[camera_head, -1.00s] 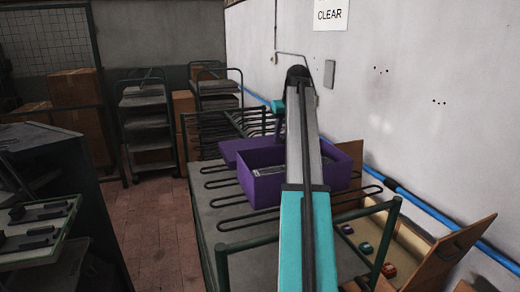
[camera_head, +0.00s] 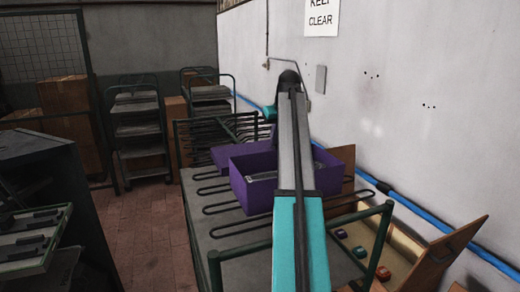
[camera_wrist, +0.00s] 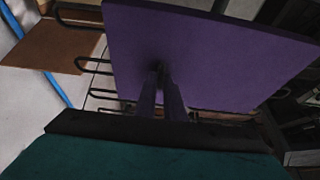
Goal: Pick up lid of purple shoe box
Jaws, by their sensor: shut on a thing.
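The purple shoe box (camera_head: 262,196) stands open on the rack table in the head view, with grey contents showing inside. The flat purple lid (camera_head: 232,156) is behind and left of the box, and my forearm hides part of this area. In the wrist view the lid (camera_wrist: 215,60) is a broad purple panel filling the upper middle. My gripper (camera_wrist: 160,72) is shut on the lid near its close edge. The fingertips are dark and hard to make out. In the head view the fingers are too small to tell.
A green-railed table with looped black rods (camera_head: 235,226) surrounds the box. An open carton (camera_head: 355,240) with small coloured items lies at the right. A blue pipe (camera_head: 420,213) runs along the white wall. Shelf carts (camera_head: 140,135) stand behind; the brick floor at left is clear.

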